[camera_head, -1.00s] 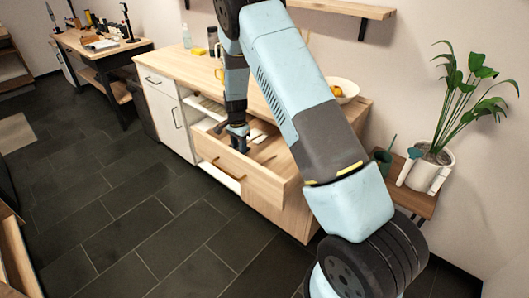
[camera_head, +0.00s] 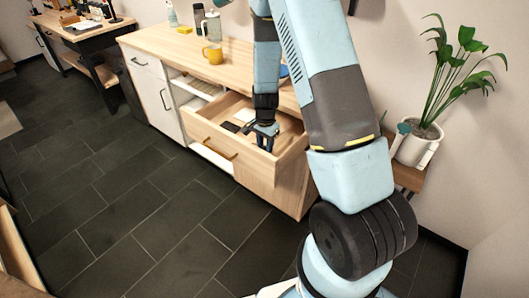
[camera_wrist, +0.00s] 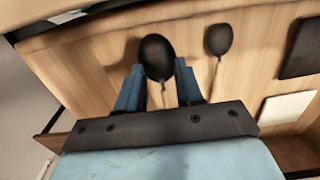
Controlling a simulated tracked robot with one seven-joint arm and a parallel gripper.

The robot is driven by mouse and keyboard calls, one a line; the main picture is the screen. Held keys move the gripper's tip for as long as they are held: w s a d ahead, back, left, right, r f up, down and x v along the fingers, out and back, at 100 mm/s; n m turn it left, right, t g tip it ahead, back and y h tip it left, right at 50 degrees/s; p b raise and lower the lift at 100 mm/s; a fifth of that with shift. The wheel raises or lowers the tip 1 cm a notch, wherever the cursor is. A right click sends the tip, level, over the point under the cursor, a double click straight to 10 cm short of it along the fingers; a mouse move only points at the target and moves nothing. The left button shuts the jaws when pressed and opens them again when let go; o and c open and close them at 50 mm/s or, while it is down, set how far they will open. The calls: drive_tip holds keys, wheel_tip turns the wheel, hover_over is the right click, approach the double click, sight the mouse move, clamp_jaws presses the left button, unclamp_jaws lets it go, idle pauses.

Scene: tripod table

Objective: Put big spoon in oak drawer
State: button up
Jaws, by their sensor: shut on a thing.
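The oak drawer (camera_head: 254,173) is pulled out of the wooden cabinet, with its top open. My gripper (camera_head: 264,141) points down over the right part of the drawer. In the wrist view my gripper (camera_wrist: 160,84) is shut on the big spoon, whose dark oval bowl (camera_wrist: 157,54) shows between the blue fingers. A thin pale end hangs below the bowl; the rest of the spoon is hidden. The drawer's wooden floor (camera_wrist: 90,55) lies beneath. The spoon is too small to make out in the head view.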

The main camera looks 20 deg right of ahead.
drive_tip(key=shift+s+d, duration=0.2)
drive_tip(key=shift+s, duration=0.15)
drive_tip(key=shift+f, duration=1.8)
drive_tip(key=shift+s+f, duration=0.1)
drive_tip(key=shift+f, duration=0.2)
